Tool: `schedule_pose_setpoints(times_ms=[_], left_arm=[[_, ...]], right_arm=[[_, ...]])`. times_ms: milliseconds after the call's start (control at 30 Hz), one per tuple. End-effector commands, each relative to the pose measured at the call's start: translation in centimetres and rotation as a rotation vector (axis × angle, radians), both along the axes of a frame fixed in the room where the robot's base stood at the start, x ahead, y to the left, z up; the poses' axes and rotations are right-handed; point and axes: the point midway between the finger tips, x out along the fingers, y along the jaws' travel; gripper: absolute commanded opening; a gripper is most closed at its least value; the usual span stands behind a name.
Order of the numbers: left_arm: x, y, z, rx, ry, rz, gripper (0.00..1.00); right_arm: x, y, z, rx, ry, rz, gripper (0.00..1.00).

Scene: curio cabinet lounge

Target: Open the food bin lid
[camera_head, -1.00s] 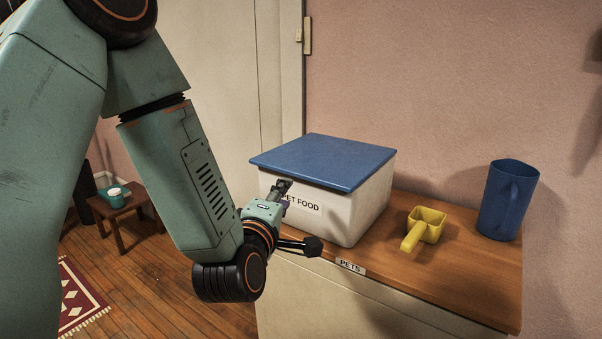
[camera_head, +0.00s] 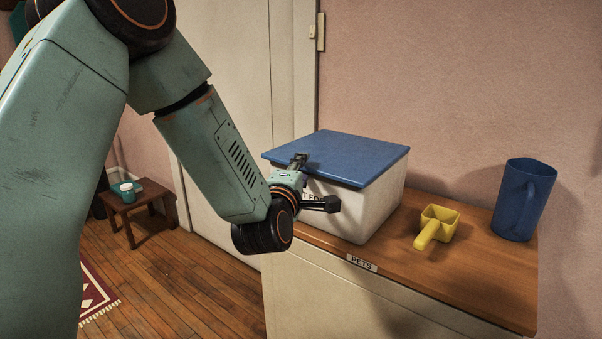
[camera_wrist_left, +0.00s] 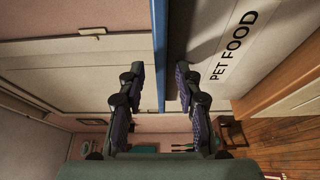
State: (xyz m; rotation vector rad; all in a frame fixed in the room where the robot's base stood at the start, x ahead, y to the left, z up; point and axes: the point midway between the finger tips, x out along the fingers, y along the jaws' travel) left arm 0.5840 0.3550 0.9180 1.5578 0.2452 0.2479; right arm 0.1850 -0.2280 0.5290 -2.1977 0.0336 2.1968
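The food bin (camera_head: 376,205) is a white box labelled PET FOOD, standing on a wooden cabinet top. Its blue lid (camera_head: 355,152) lies flat and closed on it. My left gripper (camera_head: 313,182) is open at the lid's front edge, with one finger at lid height and the other lower, before the bin's front, hiding part of the label. In the left wrist view, the lid's edge (camera_wrist_left: 160,50) shows as a blue strip between the spread fingers (camera_wrist_left: 159,78). Neither finger clearly touches it. My right gripper is out of view.
A yellow scoop (camera_head: 437,227) and a blue jug (camera_head: 523,199) stand on the cabinet top (camera_head: 478,262) right of the bin. A wall is close behind. A small stool (camera_head: 141,210) stands on the floor at the left.

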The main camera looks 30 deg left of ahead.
Motion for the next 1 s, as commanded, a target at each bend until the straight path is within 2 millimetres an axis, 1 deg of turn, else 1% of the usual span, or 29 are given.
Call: schedule_pose_setpoints(times_ms=[233,600,633,1000], left_arm=[[0.04,0.0,-0.02,0.0,0.001,0.0,0.33],[0.02,0.0,-0.02,0.0,0.001,0.0,0.02],[0.02,0.0,-0.01,0.0,0.001,0.0,0.0],[0.02,0.03,0.0,0.0,0.0,0.001,0.0]], right_arm=[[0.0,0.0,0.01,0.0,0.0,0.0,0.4],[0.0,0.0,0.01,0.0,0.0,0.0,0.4],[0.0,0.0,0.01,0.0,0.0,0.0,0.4],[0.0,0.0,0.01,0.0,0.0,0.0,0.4]])
